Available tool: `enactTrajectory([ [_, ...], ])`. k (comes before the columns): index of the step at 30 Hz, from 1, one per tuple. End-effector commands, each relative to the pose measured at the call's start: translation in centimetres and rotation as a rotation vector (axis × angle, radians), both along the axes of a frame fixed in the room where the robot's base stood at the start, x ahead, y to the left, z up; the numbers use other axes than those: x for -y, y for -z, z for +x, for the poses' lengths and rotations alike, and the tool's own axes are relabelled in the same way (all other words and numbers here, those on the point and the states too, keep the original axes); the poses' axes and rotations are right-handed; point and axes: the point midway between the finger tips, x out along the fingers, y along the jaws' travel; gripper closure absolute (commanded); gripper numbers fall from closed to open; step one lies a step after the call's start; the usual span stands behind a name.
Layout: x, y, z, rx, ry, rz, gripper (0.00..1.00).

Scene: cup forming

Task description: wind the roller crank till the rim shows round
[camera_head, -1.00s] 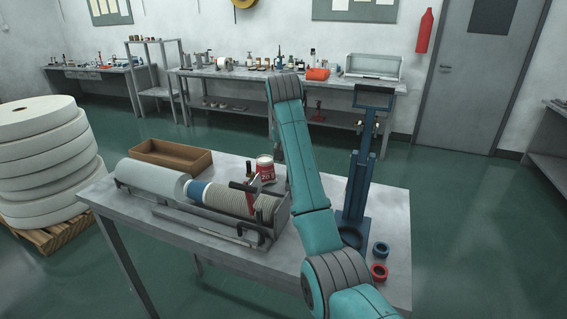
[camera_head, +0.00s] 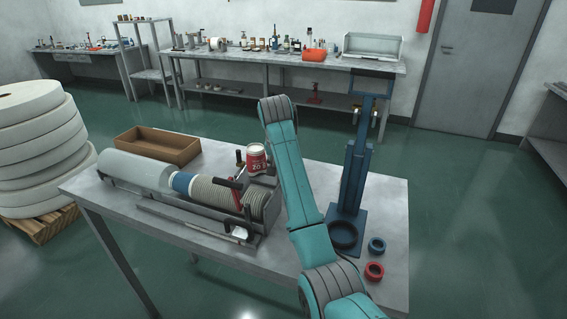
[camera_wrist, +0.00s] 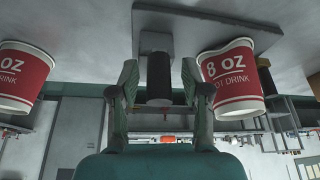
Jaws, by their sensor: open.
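A dark cylindrical grip (camera_wrist: 159,78), which looks like the crank handle, stands out from a grey plate (camera_wrist: 205,20) in the wrist view. My gripper (camera_wrist: 160,85) is open, a finger on each side of the grip, with gaps showing; I cannot tell the depth. A red-and-white cup (camera_wrist: 231,78) at the right has a wavy, uneven rim. Another red-and-white cup (camera_wrist: 22,77) is cut off at the left. In the head view the roller machine (camera_head: 190,190) lies on the near table, and one cup (camera_head: 257,158) shows behind it. My arm hides the gripper there.
A blue press (camera_head: 357,175) stands right of my arm on the near table (camera_head: 300,262). A blue ring (camera_head: 377,246) and a red ring (camera_head: 374,271) lie by the right edge. A brown tray (camera_head: 158,147) is behind the rollers. White reels (camera_head: 40,140) are stacked at left.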

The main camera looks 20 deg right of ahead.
Motion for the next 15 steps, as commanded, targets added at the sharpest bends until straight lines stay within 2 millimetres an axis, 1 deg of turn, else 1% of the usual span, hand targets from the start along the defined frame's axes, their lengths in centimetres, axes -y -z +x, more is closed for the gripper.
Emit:
enactTrajectory([
  [7,-0.02,0.09,-0.01,0.0,0.0,0.0,0.53],
  [8,-0.01,0.1,-0.01,0.0,0.0,0.0,0.55],
  [9,-0.01,0.1,-0.01,0.0,0.0,0.0,0.65],
  [11,-0.01,0.1,-0.01,0.0,0.0,0.0,0.8],
  [12,-0.01,0.1,-0.01,0.0,0.0,0.0,0.9],
  [13,-0.01,0.1,-0.01,0.0,0.0,0.0,0.97],
  [14,-0.02,0.1,0.0,0.0,0.0,0.0,1.0],
  [15,-0.02,0.1,0.0,0.0,0.0,0.0,1.0],
])
